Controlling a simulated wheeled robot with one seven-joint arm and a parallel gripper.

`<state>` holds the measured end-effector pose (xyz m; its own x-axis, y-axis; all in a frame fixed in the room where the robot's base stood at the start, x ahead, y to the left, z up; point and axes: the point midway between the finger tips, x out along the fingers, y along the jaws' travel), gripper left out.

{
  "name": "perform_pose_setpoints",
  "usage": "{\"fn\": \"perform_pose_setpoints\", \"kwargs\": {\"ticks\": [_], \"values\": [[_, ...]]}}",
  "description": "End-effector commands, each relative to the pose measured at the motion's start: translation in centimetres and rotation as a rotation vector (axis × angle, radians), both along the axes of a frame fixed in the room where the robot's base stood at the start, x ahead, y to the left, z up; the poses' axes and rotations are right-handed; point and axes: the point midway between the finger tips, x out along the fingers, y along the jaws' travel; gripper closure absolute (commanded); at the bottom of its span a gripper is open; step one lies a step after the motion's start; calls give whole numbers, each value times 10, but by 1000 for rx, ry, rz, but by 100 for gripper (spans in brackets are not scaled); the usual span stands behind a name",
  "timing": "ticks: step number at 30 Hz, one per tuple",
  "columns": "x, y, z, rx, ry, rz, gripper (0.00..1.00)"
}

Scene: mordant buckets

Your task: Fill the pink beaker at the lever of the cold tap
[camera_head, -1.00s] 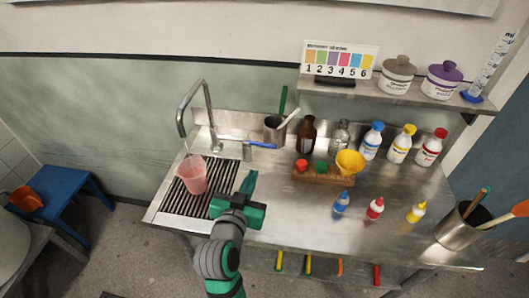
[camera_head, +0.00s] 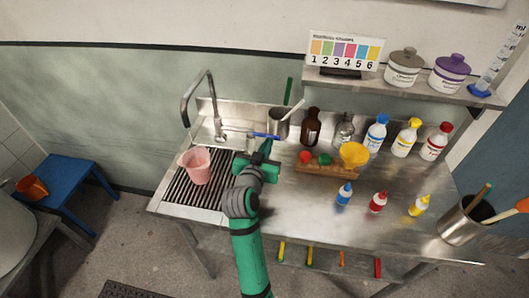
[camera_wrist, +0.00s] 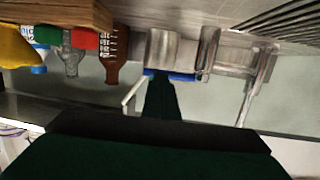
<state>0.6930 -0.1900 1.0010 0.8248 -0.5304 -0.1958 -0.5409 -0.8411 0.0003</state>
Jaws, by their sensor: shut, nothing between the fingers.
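The pink beaker (camera_head: 196,168) stands upright on the dark ribbed drain grate, below the curved spout of the steel tap (camera_head: 184,108). What is inside it is too small to tell, and I see no stream of water. The tap's blue lever (camera_head: 264,135) points right from a short steel post. My gripper (camera_head: 264,148) is shut and empty, just in front of the lever. In the wrist view, which is upside down, the dark fingers (camera_wrist: 160,98) reach up to the blue lever (camera_wrist: 184,76); whether they touch it I cannot tell.
A steel pot (camera_head: 278,122) with a green stick and a pale stick stands behind the lever. A wooden block (camera_head: 326,172) with red and green caps and a yellow funnel (camera_head: 354,154) is to the right. Small dropper bottles stand further right. The front counter is mostly clear.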

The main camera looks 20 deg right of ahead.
Motion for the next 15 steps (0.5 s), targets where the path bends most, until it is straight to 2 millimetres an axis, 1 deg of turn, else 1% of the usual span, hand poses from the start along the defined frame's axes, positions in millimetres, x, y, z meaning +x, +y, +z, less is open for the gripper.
{"fn": "perform_pose_setpoints", "kwargs": {"ticks": [4, 15], "values": [[7, -4, -1, 0, 0, 0, 100], [8, -5, -2, 0, -1, 1, 100]]}}
